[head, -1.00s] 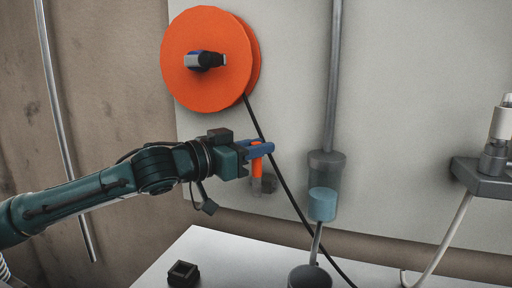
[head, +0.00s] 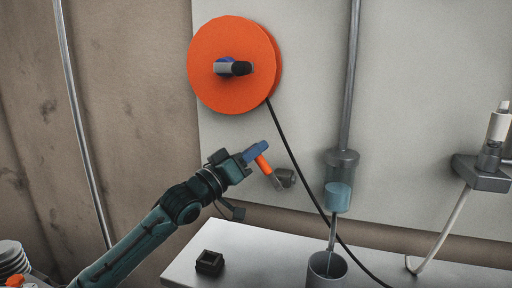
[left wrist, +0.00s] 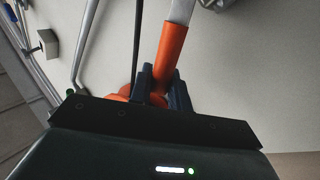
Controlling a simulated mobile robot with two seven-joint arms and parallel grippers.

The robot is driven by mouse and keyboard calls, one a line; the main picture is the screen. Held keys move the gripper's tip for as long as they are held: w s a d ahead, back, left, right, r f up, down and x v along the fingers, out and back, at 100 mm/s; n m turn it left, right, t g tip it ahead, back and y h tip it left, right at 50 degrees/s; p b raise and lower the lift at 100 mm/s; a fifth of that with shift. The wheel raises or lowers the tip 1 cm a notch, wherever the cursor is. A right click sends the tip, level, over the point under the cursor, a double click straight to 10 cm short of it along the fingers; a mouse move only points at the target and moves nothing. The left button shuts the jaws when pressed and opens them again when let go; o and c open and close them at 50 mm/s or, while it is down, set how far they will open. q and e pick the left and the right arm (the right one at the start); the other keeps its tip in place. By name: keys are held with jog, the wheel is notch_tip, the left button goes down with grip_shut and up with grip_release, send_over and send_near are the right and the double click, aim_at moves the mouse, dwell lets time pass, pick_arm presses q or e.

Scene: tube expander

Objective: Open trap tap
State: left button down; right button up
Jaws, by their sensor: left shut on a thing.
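The tap handle (head: 263,165) has an orange grip and a short metal stem, mounted by a grey fitting (head: 286,177) low on the wall panel. It is tilted, its upper end leaning left. My left gripper (head: 257,151), with blue fingers, is closed around the orange grip's upper end. In the left wrist view, the orange grip (left wrist: 171,48) comes out between the dark fingers (left wrist: 160,86), with the metal stem (left wrist: 181,11) beyond it. The clear trap vessel (head: 342,160) hangs under a vertical pipe, with blue liquid (head: 337,197) in its lower part. My right gripper is not in view.
An orange reel (head: 225,92) is on the wall above, its black cord (head: 296,170) running down right past the tap. A grey cup (head: 326,268) stands on the white table (head: 245,258) under the trap. A small black block (head: 210,262) sits left of it.

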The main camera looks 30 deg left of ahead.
pick_arm(q)
jog(key=a+f+n+t+y, duration=0.1)
jog(key=f+n+y, duration=0.3)
jog(key=n, duration=0.5)
jog(key=s+a+f+n+t+y+b, duration=0.1)
jog(key=a+f+n+t+y, duration=0.1)
jog(key=n+y, duration=0.5)
notch_tip(320, 180, down, 2)
jog(key=shift+a+f+n+y, duration=0.25)
jog(key=shift+a+n, duration=0.35)
jog(key=shift+n, duration=0.4)
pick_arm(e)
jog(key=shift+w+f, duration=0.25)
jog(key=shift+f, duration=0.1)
pick_arm(q)
jog(key=c, duration=1.4)
grip_release()
jog(key=shift+o, duration=0.2)
jog(key=shift+s, duration=0.1)
